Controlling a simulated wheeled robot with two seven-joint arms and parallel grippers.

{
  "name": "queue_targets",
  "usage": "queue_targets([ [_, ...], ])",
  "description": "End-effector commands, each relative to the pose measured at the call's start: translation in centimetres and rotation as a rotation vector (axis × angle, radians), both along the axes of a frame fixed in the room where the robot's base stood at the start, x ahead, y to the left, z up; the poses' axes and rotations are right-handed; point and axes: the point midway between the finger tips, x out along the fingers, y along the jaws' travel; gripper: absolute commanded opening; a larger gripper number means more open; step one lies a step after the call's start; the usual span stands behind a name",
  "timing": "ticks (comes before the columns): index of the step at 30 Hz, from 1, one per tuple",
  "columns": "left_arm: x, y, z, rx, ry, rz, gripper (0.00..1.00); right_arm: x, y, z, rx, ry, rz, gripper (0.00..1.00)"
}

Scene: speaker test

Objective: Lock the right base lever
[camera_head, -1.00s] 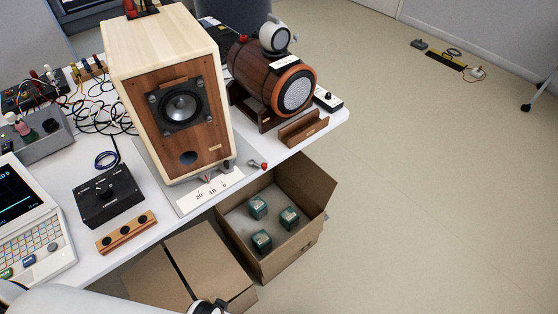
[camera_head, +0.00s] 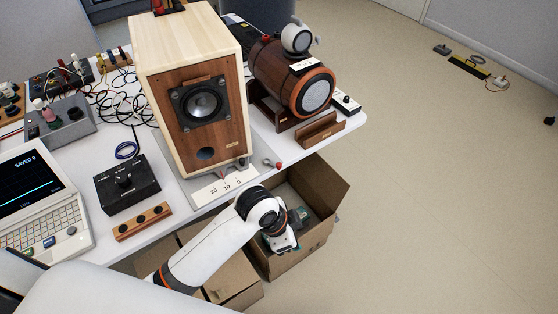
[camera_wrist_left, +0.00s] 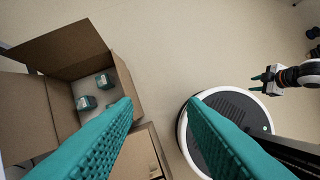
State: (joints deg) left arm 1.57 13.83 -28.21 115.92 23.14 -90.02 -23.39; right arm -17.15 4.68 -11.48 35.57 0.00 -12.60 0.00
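The wooden speaker (camera_head: 193,135) stands on a grey base plate with a white scale (camera_head: 222,188) at its front. A small metal lever with a red tip (camera_head: 278,166) sticks out at the base's right corner, near the table edge. Whether it is locked cannot be told. My left arm comes in from the lower left, and its gripper body (camera_head: 284,238) hangs off the table, in front of the cardboard box and below the lever. In the left wrist view, my left gripper (camera_wrist_left: 160,103) is open and empty, apart from the lever. My right gripper (camera_wrist_left: 261,83) appears there with its fingers apart, empty.
An open cardboard box (camera_head: 335,190) with teal cubes (camera_wrist_left: 87,102) stands on the floor by the table. A black control box (camera_head: 127,185) lies left.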

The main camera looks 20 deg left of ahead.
Motion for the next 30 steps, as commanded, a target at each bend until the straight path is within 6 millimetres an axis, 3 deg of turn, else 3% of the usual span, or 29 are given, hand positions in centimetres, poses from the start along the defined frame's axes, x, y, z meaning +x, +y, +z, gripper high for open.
queue_targets([
  [4,3.6,-1.6,1.1,0.064,-0.028,-0.274,0.38,0.0,0.0,0.0,0.0,0.0,0.0,0.38],
  [8,7.3,-1.3,1.9,0.148,-0.026,-0.497,0.38,0.0,0.0,0.1,0.0,0.001,0.0,0.38],
  [11,10.4,0.1,2.9,0.219,-0.017,-0.632,0.38,0.0,0.0,0.1,0.0,0.001,0.0,0.38],
  [18,17.9,6.0,7.7,0.354,0.026,-0.809,0.38,-0.1,0.0,0.0,0.0,0.001,0.0,0.38],
  [24,20.8,9.2,10.7,0.394,0.043,-0.847,0.38,-0.1,0.0,0.0,0.0,0.001,-0.001,0.38],
  [30,21.1,9.7,10.1,0.396,0.048,-0.853,0.38,-0.1,0.1,0.2,0.001,0.002,-0.001,0.38],
])
